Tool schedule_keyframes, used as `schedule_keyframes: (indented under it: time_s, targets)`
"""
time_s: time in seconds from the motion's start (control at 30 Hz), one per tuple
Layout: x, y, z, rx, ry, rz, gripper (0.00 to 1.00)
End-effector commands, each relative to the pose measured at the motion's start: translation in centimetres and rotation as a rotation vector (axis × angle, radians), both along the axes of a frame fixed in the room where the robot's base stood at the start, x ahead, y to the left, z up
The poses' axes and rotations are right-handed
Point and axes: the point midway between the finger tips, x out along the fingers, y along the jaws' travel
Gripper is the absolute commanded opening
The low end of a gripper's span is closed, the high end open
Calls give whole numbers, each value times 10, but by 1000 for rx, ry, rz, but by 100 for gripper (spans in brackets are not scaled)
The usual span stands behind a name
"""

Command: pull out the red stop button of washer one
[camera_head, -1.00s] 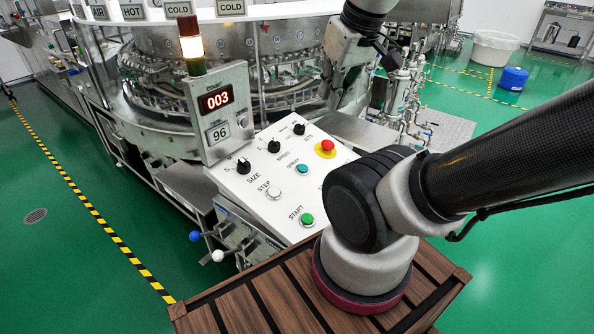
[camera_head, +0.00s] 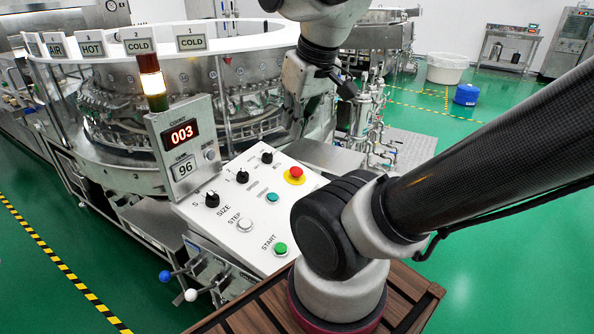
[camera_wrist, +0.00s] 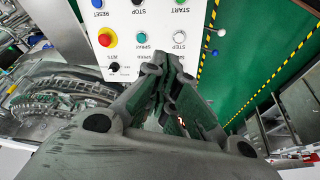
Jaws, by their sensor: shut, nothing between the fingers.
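The red stop button (camera_head: 295,172) sits on a yellow collar at the upper right of a white sloped control panel (camera_head: 222,229). It shows unobstructed in the wrist view (camera_wrist: 107,37), at the upper left. Whether it is pressed in or out is too small to tell. My gripper (camera_head: 294,122) hangs above and behind the panel's far edge, apart from the button. In the wrist view my gripper (camera_wrist: 168,60) is shut and empty, its fingertips to the right of the button and overlapping the panel's edge near the SPRAY and SPEED labels.
Black knobs (camera_head: 243,176), a teal button (camera_head: 272,197), a white STEP button (camera_head: 245,225) and a green START button (camera_head: 280,249) share the panel. A lamp tower (camera_head: 152,85) and a 003 display (camera_head: 181,134) rise at its left. The rotary washer (camera_head: 110,95) stands behind.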

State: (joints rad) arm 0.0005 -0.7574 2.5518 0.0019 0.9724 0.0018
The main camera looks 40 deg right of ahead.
Motion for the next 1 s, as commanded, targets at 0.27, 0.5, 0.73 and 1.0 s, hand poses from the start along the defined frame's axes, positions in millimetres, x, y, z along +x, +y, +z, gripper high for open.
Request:
schedule_keyframes:
  time_s: [0.27,0.5,0.73,1.0]
  targets:
    - [0,0,0,0,0,-2,11]
    - [4,-23,-31,9,160,-110,55]
    - [40,-61,-84,94,358,-334,63]
    - [98,-118,-170,235,404,-823,63]
